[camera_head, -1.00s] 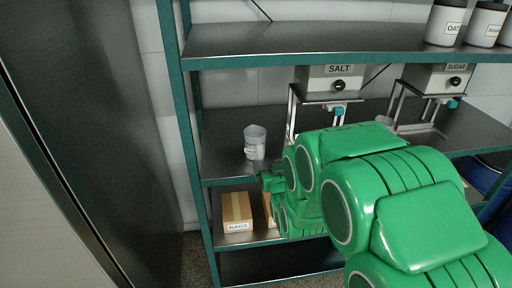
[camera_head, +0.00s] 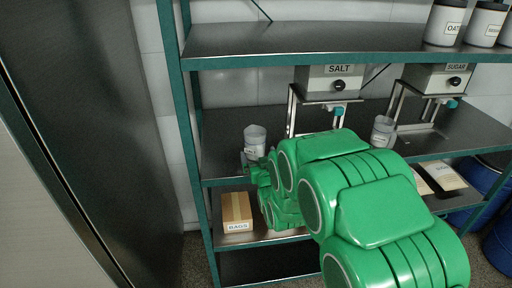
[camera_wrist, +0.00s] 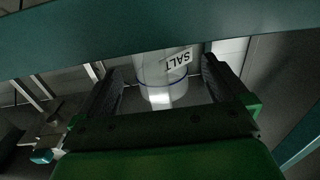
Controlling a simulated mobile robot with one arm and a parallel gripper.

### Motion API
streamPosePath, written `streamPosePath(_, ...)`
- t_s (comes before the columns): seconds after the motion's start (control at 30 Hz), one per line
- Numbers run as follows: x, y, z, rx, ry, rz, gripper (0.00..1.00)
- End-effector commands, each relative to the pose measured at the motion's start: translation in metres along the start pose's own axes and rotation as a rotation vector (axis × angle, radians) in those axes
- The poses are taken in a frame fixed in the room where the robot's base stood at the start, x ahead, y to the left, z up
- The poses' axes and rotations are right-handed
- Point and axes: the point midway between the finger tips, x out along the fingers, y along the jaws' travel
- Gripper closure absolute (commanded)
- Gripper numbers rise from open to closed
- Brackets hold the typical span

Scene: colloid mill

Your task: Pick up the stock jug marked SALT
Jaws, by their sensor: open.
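The clear SALT jug (camera_head: 254,136) stands upright on the middle shelf, left of the SALT dispenser. In the wrist view the jug (camera_wrist: 165,72) shows upside down with its SALT label, lying between my two fingers, with its far part cut off by a shelf edge. My gripper (camera_wrist: 160,90) is open, with one dark finger on each side of the jug. I see gaps between fingers and jug. In the head view my gripper (camera_head: 250,165) is at the shelf's front edge just below the jug, partly hidden by my green arm.
The SALT dispenser (camera_head: 331,83) and SUGAR dispenser (camera_head: 440,80) hang over the middle shelf (camera_head: 220,130). Another clear jug (camera_head: 382,130) stands by the SUGAR one. A BAGS box (camera_head: 237,211) sits on the shelf below. The upper shelf (camera_head: 300,40) runs overhead.

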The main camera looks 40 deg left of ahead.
Motion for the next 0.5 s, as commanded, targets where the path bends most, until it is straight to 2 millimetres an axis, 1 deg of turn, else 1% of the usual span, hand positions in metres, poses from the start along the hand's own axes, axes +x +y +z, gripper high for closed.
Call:
streamPosePath(0.1, 0.015, 0.003, 0.0, 0.0, 0.002, 0.001, 0.0)
streamPosePath(0.23, 0.028, 0.002, 0.002, 0.0, -0.003, 0.0, 0.0)
streamPosePath(0.33, 0.033, 0.002, 0.001, 0.0, 0.0, 0.0, 0.0)
streamPosePath(0.5, 0.034, 0.002, 0.0, 0.0, 0.0, 0.0, 0.0)
